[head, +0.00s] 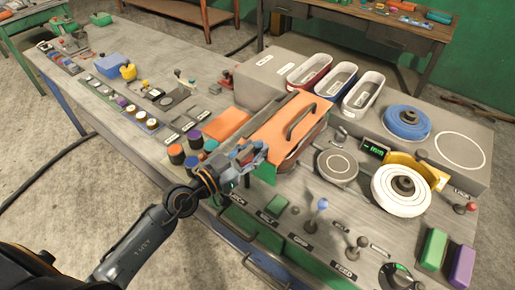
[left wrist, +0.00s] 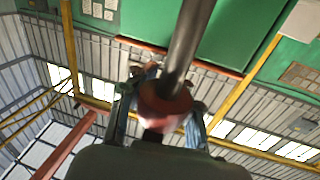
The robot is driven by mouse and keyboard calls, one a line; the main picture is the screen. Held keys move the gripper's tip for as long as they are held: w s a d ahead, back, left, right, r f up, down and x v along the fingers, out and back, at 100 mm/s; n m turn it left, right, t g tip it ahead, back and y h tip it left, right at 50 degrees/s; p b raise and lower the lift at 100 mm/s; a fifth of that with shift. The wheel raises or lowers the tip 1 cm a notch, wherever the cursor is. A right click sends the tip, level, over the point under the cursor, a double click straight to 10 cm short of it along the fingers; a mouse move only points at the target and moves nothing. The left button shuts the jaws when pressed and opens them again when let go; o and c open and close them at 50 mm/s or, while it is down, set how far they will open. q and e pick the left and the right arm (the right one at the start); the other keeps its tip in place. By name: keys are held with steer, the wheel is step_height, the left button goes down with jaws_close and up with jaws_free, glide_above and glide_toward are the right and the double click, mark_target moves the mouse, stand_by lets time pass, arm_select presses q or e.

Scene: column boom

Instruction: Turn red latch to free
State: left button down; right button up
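My left gripper (head: 254,154) is over the front part of the bench, beside the orange lid (head: 283,130) and the green panel below it. In the left wrist view a red knob (left wrist: 165,102) on a dark rod (left wrist: 188,42) stands between the fingers of the left gripper (left wrist: 160,112). How firmly the fingers touch it cannot be told. In the head view the gripper hides this knob. Another small red knob (head: 471,207) on a lever is at the right end of the bench, well away from the gripper. My right gripper is not in view.
Orange and dark round knobs (head: 176,153) stand left of the gripper. A blue-topped lever (head: 321,204) and a grey lever (head: 357,246) are to its right. A white wheel (head: 401,187) and a blue disc (head: 406,121) lie farther right. The grey bench top (head: 85,101) has small parts.

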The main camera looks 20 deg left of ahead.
arm_select(q)
steer(key=shift+f, duration=0.1)
stand_by(0.3)
steer(key=shift+s+d+m+g+h+b, duration=0.15)
steer(key=shift+s+m+g+h+b, duration=0.8)
steer(key=shift+m+g+b, duration=1.8)
steer(key=shift+s+d+m+g+h+b, duration=0.2)
steer(key=shift+s+m+g+h+b, duration=0.7)
steer(key=shift+m+g, duration=3.45)
steer(key=shift+s+d+m+g+h+b, duration=0.15)
steer(key=shift+s+m+g+h+b, duration=1)
steer(key=shift+g, duration=4.05)
steer(key=shift+w+m+b, duration=0.45)
steer(key=shift+m+b, duration=0.4)
steer(key=shift+b, duration=0.05)
steer(key=c, duration=1.2)
jaws_free()
steer(key=shift+a, duration=0.1)
